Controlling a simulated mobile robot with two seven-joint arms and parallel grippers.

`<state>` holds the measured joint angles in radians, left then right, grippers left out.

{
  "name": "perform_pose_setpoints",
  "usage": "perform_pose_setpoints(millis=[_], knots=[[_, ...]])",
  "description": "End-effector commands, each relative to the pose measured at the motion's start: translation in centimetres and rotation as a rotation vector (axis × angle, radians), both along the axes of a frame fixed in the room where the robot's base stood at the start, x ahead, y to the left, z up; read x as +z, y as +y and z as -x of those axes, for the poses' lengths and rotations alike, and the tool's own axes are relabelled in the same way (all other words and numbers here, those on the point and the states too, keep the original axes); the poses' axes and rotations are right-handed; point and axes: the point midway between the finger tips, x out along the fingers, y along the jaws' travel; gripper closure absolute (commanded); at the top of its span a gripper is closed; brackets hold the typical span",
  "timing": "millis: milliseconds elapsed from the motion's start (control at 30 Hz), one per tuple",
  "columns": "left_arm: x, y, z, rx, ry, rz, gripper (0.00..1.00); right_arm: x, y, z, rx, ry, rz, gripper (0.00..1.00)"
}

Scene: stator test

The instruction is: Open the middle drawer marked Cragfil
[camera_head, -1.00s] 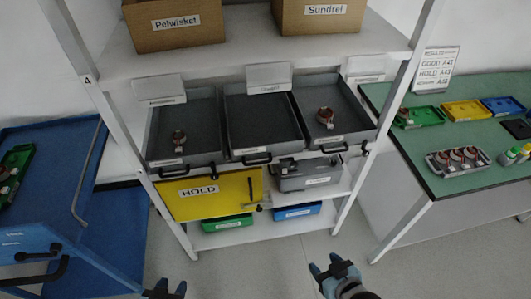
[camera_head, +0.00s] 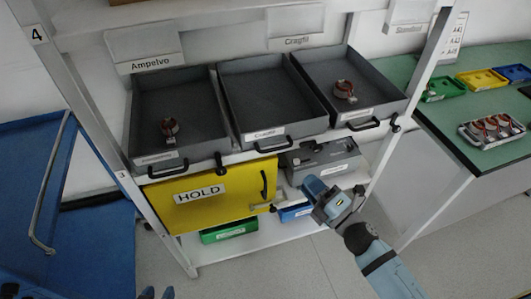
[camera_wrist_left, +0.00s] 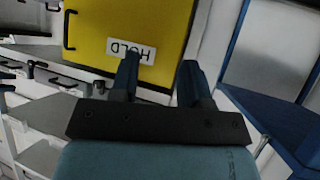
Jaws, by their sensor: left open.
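The middle drawer (camera_head: 262,94) is a grey open-topped tray, visibly empty, with a Cragfil label on its front and another on the sign (camera_head: 296,42) behind it. Its front is about level with the drawers on either side. Its black handle (camera_head: 260,149) is on the front edge. My left gripper (camera_head: 157,293) is low at the bottom edge, well below the drawer; only its fingertips show. In the left wrist view its fingers (camera_wrist_left: 158,78) are apart with nothing between them. My right gripper (camera_head: 328,198) is below and right of the Cragfil handle, apart from it; its jaw opening is unclear.
The Ampelvo drawer (camera_head: 190,100) on the left and another drawer (camera_head: 365,75) on the right each hold a copper-coloured part. A yellow HOLD panel (camera_head: 225,190) hangs below. A grey case (camera_head: 322,160) is on the lower shelf. A green bench (camera_head: 440,120) stands right, a blue cart (camera_head: 90,235) left.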

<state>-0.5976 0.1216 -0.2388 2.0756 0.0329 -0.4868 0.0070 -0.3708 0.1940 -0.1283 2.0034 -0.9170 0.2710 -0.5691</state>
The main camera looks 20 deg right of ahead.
Motion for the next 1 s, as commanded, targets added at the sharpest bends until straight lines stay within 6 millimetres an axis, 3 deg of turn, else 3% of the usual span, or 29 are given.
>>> perform_pose_setpoints(millis=[200,600,800,1000], knots=[[0.1,-0.3,1.0,0.004,0.022,0.009,0.57,0.9,1.3,-2.9,0.001,-0.003,0.0,0.78],[0.1,0.2,0.7,0.009,0.033,0.003,0.57,2.1,4.6,-10.0,0.0,0.002,-0.004,0.78],[0.0,0.5,0.7,0.006,0.034,-0.003,0.57,2.3,5.5,-11.8,0.0,0.002,-0.004,0.78],[0.1,0.5,0.7,0.005,0.03,-0.004,0.57,2.3,5.6,-12.1,0.0,0.003,-0.003,0.78]])
